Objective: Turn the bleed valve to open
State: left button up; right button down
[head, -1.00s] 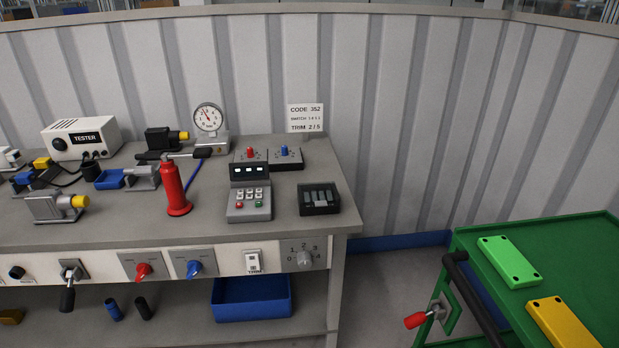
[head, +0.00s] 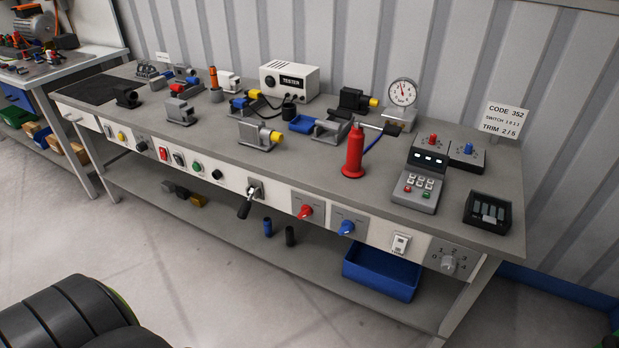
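No part in view is labelled as the bleed valve, and I cannot tell which one it is. The bench's front panel carries a red knob (head: 305,211), a blue knob (head: 347,227) and a black-handled lever (head: 246,203) that hangs down at a slant. A grey numbered dial (head: 448,263) sits at the panel's right end. On the bench top, a red hand pump (head: 353,153) stands upright in front of a round pressure gauge (head: 403,94), with a blue hose beside it. Neither of my grippers is in view.
The grey workbench (head: 455,227) runs along the corrugated wall, with a white tester (head: 289,80), a keypad unit (head: 420,181) and a code sign (head: 506,121) on it. A blue bin (head: 380,273) sits below. Open floor (head: 190,280) lies in front. A dark ribbed shape fills the bottom left corner.

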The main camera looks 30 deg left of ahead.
aim_at(307, 211)
jog(key=u, duration=1.1)
